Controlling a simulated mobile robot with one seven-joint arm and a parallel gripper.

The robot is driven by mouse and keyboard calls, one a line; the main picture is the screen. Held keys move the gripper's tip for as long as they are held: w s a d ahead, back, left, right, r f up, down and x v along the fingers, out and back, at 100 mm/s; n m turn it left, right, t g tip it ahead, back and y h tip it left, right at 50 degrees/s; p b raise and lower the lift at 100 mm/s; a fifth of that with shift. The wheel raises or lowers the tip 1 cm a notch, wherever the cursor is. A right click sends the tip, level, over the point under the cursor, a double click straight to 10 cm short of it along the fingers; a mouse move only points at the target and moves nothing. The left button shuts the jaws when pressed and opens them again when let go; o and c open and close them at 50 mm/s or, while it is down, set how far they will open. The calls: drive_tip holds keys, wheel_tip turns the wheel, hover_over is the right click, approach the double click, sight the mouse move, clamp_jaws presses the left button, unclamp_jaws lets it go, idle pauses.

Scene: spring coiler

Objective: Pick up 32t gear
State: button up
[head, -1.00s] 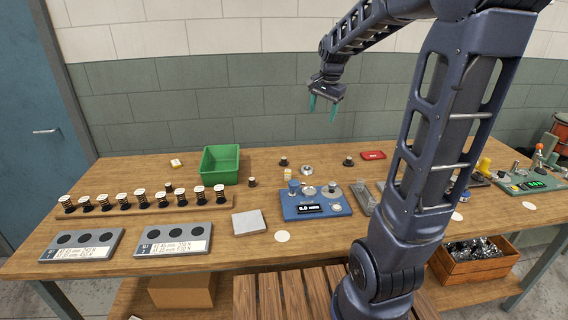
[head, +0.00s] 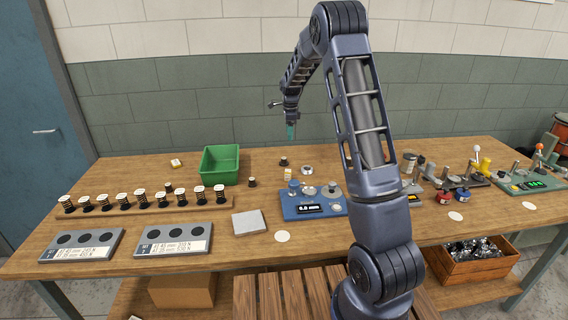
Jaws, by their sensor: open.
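I cannot tell which part is the 32t gear; no tooth count is readable. Small dark round parts with pale tops stand behind the blue device: one at the back (head: 283,161), another nearer the green bin (head: 252,182). A silvery ring-like part (head: 307,170) lies right of the back one. The blue device (head: 315,209) has a small display and round metal parts on top.
A green bin (head: 205,167) stands back left. A wooden rack (head: 140,209) holds several springs, with grey labelled plates (head: 80,245) in front. A grey square block (head: 249,223) lies mid-bench. Fixtures with coloured knobs (head: 465,181) crowd the right. My arm hides bench right of the blue device.

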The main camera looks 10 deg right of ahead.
drive_tip(key=m, duration=0.1)
hover_over(284, 158)
wheel_tip(284, 158, down, 5)
drive_tip(key=shift+m, duration=0.3)
drive_tip(key=shift+w+d+f, duration=0.1)
drive_tip(key=shift+w+f, duration=0.05)
drive_tip(key=shift+f, duration=5.45)
drive_tip(key=c, duration=1.2)
drive_tip(key=shift+r, duration=0.1)
